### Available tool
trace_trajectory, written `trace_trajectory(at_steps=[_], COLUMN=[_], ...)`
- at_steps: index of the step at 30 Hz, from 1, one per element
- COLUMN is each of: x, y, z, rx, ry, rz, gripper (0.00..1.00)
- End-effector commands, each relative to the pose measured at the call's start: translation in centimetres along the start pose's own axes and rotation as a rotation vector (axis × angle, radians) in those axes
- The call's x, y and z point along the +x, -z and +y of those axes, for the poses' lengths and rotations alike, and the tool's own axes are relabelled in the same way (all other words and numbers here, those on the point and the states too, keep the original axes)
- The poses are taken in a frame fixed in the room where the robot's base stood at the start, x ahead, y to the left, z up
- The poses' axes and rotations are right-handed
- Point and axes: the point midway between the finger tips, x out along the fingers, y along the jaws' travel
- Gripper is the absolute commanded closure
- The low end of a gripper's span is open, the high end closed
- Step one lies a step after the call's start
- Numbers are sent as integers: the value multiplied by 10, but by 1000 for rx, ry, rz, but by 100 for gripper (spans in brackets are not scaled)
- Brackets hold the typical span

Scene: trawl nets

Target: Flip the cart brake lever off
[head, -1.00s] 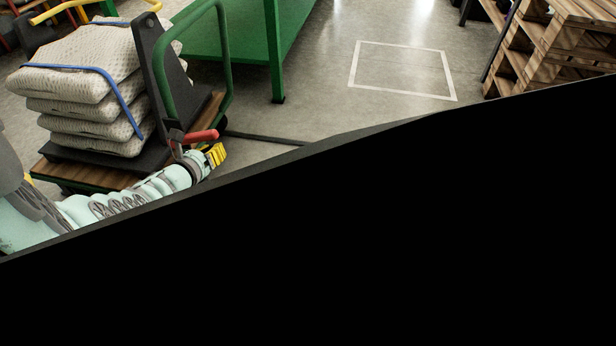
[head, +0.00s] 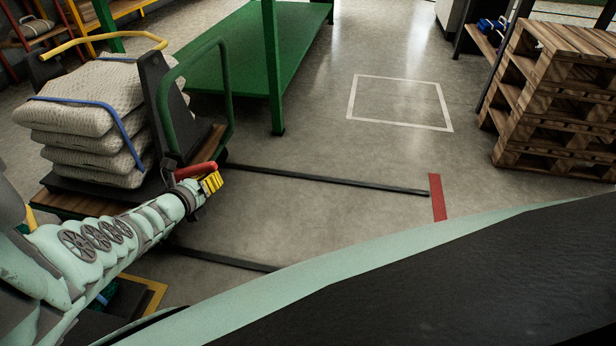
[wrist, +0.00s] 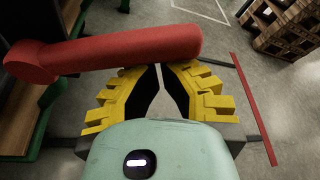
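The cart (head: 60,203) has a wooden deck, a green tube handle and a dark upright bracket. The red brake lever (head: 196,172) sticks out low beside the handle, tilted up to the right. In the wrist view the lever (wrist: 120,50) lies across the picture, right at the fingertips; I cannot tell whether they touch it. My gripper (head: 212,183) has yellow fingers. In the wrist view its fingertips (wrist: 161,68) are drawn together with only a thin gap, and nothing shows between them. The lever's pivot is not clear.
Grey sacks (head: 90,100) with a blue strap are stacked on the cart. A green table (head: 235,50) stands behind, wooden pallets (head: 555,100) at the right. Dark floor rails (head: 330,179) run right to a red strip (head: 437,197). Floor inside the white square (head: 400,103) is clear.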

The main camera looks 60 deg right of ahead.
Motion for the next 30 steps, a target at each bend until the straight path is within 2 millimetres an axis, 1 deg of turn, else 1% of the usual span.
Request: trace_trajectory(at_steps=[1,8,21,30], x=[-2,-7,-20,-26], y=[-5,-22,-59,-79], z=[2,-1,3,7], rx=[-27,-179,-572,-827], ry=[6,63,203,292], rz=[-3,-4,-2,0], gripper=[100,100,100,100])
